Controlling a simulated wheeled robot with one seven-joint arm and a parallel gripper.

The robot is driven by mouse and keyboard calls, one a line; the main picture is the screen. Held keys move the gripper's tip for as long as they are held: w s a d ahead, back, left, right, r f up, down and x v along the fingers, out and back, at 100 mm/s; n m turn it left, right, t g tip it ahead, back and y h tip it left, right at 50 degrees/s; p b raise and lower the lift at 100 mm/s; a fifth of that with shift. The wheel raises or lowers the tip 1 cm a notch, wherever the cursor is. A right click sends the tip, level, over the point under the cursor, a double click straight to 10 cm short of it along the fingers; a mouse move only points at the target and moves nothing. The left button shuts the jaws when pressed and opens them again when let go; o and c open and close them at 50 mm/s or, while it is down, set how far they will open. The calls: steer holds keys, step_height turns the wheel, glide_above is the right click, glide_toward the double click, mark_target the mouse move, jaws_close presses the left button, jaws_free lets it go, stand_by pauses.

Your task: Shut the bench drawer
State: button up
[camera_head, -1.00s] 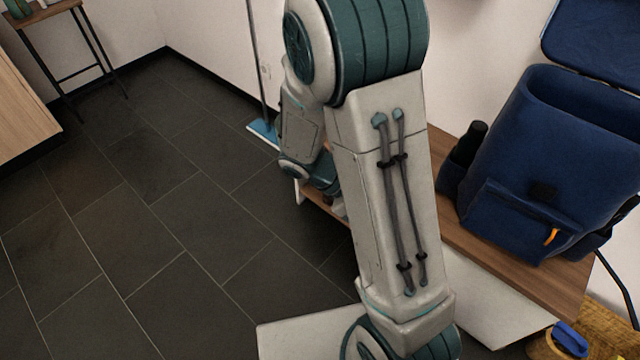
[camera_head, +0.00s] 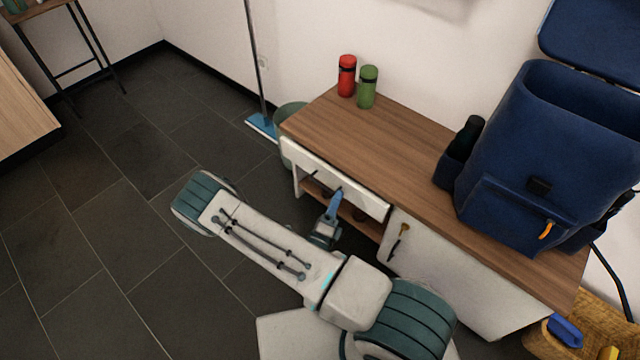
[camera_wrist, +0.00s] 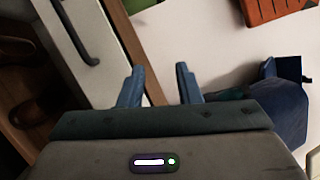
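The bench (camera_head: 360,140) has a brown wooden top. Its white drawer front (camera_head: 350,183), with a dark handle, runs along the left part of the front side. The drawer front lies close to the top's edge; I cannot tell clearly how far it stands out. In the wrist view the drawer front (camera_wrist: 88,75) and its curved dark handle (camera_wrist: 75,30) are at upper left. My gripper (camera_head: 335,195) is at the drawer front in the head view, its blue fingers pointing towards the bench. In the wrist view my gripper (camera_wrist: 160,70) has its fingers apart with nothing between them.
A red bottle (camera_head: 346,76) and a green bottle (camera_head: 367,87) stand on the bench's far end. A blue backpack (camera_head: 530,160) sits on its right part. A white door (camera_head: 440,265) is right of the drawer. Open dark floor lies to the left.

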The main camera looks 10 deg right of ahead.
mark_target(320, 184)
steer(key=s+a+f+n+t+y, duration=0.1)
steer(key=a+f+n+t+y, duration=0.2)
steer(key=f+n+y, duration=0.65)
steer(key=shift+n, duration=0.45)
steer(key=b+x, duration=0.1)
steer(key=x, duration=0.5)
steer(key=b+x, duration=0.1)
steer(key=x, duration=0.6)
steer(key=shift+w+a+r+b, duration=0.1)
steer(key=shift+w+a+b, duration=0.1)
steer(key=shift+b, duration=0.15)
jaws_close()
